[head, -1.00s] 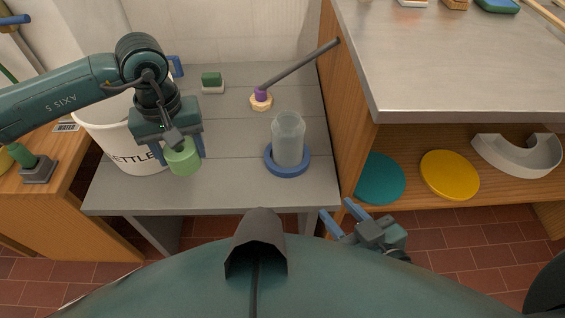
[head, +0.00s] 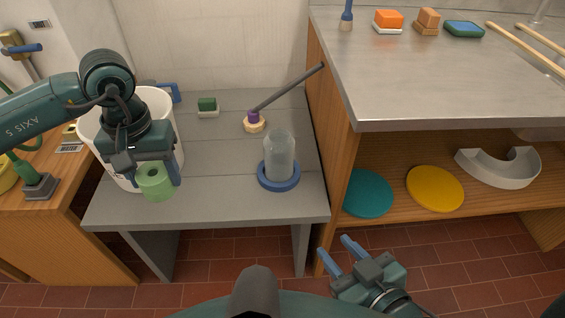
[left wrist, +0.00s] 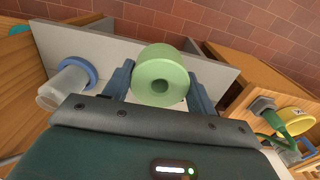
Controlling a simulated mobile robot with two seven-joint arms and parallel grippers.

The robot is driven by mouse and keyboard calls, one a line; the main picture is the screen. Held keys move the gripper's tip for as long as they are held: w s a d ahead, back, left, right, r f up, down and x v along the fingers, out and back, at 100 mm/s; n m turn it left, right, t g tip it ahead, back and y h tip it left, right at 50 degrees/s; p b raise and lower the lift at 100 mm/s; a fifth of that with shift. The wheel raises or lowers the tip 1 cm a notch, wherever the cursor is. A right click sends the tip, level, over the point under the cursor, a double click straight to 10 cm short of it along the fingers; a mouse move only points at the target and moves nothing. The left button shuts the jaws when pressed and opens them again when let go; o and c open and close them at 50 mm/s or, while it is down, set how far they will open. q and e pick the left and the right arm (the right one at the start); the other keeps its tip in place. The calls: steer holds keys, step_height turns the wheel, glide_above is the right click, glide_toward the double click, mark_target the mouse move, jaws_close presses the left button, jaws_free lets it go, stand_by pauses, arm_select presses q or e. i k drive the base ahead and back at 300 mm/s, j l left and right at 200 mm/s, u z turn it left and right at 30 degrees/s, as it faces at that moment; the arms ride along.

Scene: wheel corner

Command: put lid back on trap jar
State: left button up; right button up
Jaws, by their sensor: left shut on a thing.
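The trap jar (head: 279,152) is a clear, translucent cylinder standing upright in a blue ring (head: 279,181) on the grey bench. Both also show in the left wrist view, the jar (left wrist: 62,84) and the ring (left wrist: 80,67) at the left. My left gripper (head: 156,178) is shut on a green round lid (head: 155,185) with a hole in its middle. It holds the lid above the bench's front left part, left of the jar and apart from it. The lid fills the middle of the left wrist view (left wrist: 160,72). My right gripper (head: 334,252) is open and empty, low in front of the cabinet.
A white bucket (head: 158,106) stands behind my left gripper. A wooden knob with a purple collar and grey rod (head: 254,123) and a green-and-white block (head: 207,107) lie behind the jar. The metal counter (head: 430,90) rises at right. The bench (head: 218,185) between lid and jar is clear.

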mark_target(278, 145)
steer(key=j+z, duration=0.1)
steer(key=z, duration=1.15)
steer(key=k+j, duration=0.2)
steer(key=j, duration=0.2)
steer(key=k+j, duration=0.2)
steer(key=j, duration=0.15)
steer(key=k+j, duration=0.2)
steer(key=j, duration=0.2)
steer(key=i+j, duration=0.4)
